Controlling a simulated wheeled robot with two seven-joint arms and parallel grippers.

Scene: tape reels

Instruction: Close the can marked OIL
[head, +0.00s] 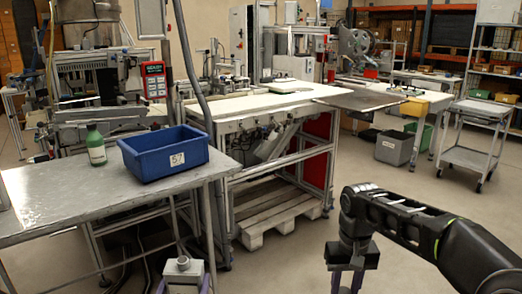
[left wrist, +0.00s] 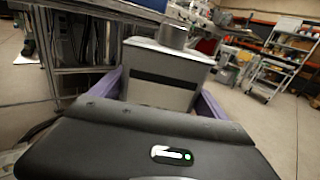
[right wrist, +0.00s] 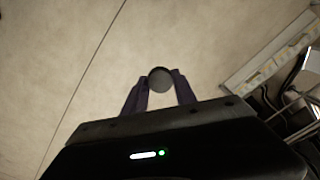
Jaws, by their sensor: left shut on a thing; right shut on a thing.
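A grey box-shaped can (left wrist: 160,78) with a short round neck (left wrist: 173,36) stands between the purple fingers of my left gripper (left wrist: 160,95). The fingers are shut on its sides. In the head view the can (head: 184,273) shows at the bottom edge, with its neck up and a finger on each side. No OIL marking can be read. My right gripper (right wrist: 160,85) is shut on a small round grey cap (right wrist: 161,80), held over the floor. In the head view my right gripper (head: 347,281) is at the bottom, well right of the can; its fingertips and the cap are cut off.
A metal table (head: 60,195) at left holds a blue bin (head: 165,154) marked 57 and a green bottle (head: 96,146). A white workbench (head: 255,101) with a pallet (head: 280,215) beneath stands behind. The floor between the can and my right gripper looks clear.

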